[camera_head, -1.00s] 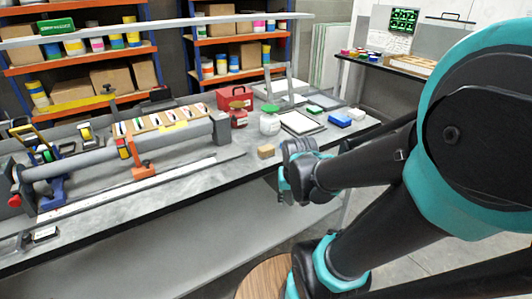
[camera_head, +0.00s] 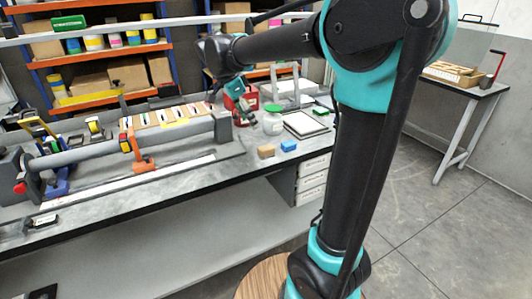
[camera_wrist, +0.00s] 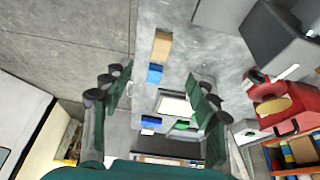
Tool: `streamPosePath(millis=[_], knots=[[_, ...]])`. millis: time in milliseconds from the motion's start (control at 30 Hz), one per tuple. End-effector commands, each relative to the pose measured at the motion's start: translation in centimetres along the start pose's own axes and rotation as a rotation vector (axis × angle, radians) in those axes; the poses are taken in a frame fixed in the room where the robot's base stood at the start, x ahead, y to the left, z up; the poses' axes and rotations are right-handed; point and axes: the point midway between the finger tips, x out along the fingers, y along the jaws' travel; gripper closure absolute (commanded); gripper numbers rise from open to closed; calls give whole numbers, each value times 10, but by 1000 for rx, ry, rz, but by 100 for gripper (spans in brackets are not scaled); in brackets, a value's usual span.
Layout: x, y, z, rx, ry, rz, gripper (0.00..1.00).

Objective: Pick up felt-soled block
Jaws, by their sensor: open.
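Two small blocks lie side by side near the bench's front edge: a tan block (camera_head: 266,151) and a blue block (camera_head: 288,146). I cannot tell from the pictures which has a felt sole. My gripper (camera_head: 236,92) is raised over the back of the bench, in front of the red case. In the wrist view my gripper (camera_wrist: 162,90) is open and empty, its fingers wide apart.
A framed panel (camera_head: 306,124), a white jar with green lid (camera_head: 272,120) and a red case (camera_head: 240,100) stand behind the blocks. A long clamp rig (camera_head: 90,143) fills the bench's left. Another blue item (camera_wrist: 150,121) lies by the panel. Bench around the blocks is clear.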

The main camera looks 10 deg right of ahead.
Motion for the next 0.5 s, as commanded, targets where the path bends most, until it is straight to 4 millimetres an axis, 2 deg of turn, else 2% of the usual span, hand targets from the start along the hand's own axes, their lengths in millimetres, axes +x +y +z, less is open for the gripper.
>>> streamPosePath(millis=[300,500], knots=[[65,0,0,1,-1,0,41],[96,0,0,-1,-1,0,41]])
